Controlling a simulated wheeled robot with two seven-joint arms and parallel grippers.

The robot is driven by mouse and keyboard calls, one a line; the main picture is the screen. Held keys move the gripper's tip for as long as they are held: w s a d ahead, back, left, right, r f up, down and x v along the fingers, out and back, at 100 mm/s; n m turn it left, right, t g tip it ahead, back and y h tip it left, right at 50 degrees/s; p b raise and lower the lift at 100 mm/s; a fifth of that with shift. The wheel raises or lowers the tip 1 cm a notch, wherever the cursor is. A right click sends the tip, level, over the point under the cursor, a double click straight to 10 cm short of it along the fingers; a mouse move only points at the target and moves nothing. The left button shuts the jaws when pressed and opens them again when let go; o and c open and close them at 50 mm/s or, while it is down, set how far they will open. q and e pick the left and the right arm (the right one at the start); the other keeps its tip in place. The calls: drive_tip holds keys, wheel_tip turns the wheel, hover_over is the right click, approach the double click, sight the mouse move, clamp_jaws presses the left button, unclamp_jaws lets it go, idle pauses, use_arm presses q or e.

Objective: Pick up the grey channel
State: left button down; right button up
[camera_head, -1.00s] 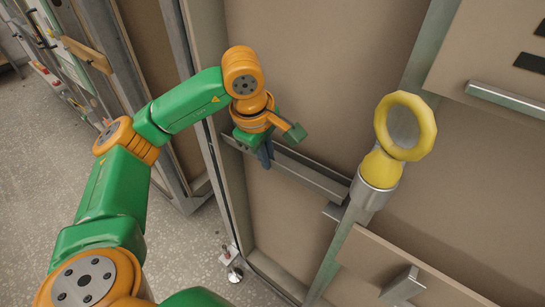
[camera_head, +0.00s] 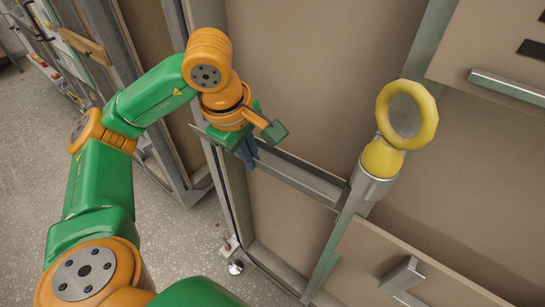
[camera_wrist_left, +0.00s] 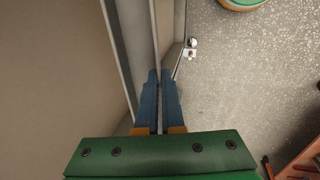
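The grey channel (camera_head: 300,178) is a long, narrow metal strip lying across the beige panel in the head view. Its left end sticks out past the panel's metal edge post. My left gripper (camera_head: 248,153) is at the channel's left part, with its blue fingers pointing down. In the left wrist view the two fingers of my left gripper (camera_wrist_left: 159,100) are close together, with the thin edge of the grey channel (camera_wrist_left: 157,45) between them. The gripper is shut on it. The channel's part behind the gripper is hidden.
A lower panel with a grey handle (camera_head: 402,275) is at bottom right. Speckled floor (camera_head: 185,245) is open at lower left.

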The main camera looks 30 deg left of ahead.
use_arm(q)
drive_tip(key=s+b, duration=0.1)
drive_tip(key=s, duration=0.5)
drive_tip(key=shift+s, duration=0.4)
drive_tip(key=shift+a, duration=0.1)
